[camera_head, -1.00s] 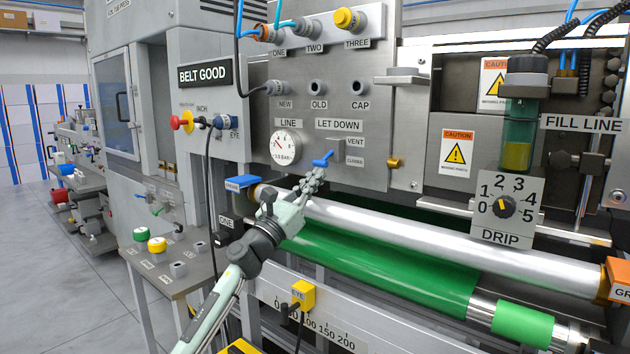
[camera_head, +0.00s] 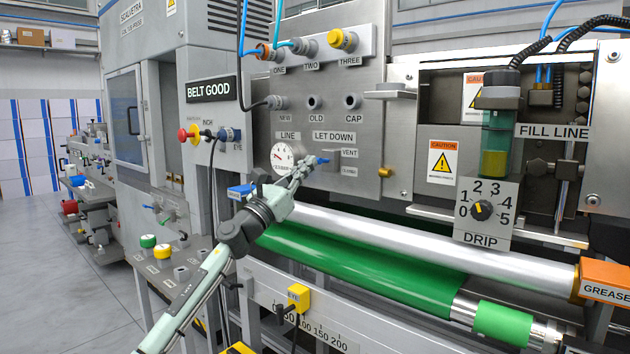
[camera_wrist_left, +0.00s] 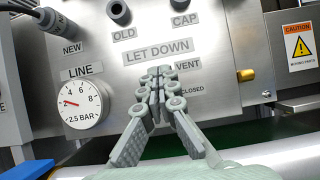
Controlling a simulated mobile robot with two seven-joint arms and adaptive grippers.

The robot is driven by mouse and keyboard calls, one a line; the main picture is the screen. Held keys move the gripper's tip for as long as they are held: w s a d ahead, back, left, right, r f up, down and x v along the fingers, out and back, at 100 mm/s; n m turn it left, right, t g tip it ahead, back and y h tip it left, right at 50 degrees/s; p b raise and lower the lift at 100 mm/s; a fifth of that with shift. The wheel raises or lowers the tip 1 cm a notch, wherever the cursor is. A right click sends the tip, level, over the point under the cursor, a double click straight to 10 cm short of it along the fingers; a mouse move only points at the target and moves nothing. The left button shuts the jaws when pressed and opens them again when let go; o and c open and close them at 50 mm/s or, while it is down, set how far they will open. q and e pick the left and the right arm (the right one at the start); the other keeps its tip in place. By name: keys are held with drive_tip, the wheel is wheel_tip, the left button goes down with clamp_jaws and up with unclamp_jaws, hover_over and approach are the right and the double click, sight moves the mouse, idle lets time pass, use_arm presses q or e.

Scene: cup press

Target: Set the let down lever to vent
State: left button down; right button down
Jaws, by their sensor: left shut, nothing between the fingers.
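In the left wrist view the shut fingers (camera_wrist_left: 161,88) stand in front of the panel below LET DOWN, left of VENT, and hide the lever. I cannot tell its exact setting. My right gripper is not in view.
The LINE gauge (camera_head: 286,156) sits left of the lever. A brass knob (camera_head: 384,171) is to the right. A silver roller (camera_head: 400,237) and a green roller (camera_head: 370,262) run below the panel. A drip dial (camera_head: 482,210) is further right.

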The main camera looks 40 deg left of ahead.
use_arm(q)
drive_tip(key=shift+w+a+r+p, duration=0.1)
drive_tip(key=shift+r+p, duration=0.1)
drive_tip(key=shift+r, duration=0.4)
drive_tip(key=shift+w+a+r+p, duration=0.1)
drive_tip(key=shift+r+p, duration=0.05)
drive_tip(key=shift+r, duration=0.4)
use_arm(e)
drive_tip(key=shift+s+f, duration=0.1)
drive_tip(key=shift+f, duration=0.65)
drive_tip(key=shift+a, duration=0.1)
use_arm(q)
drive_tip(key=shift+s, duration=0.1)
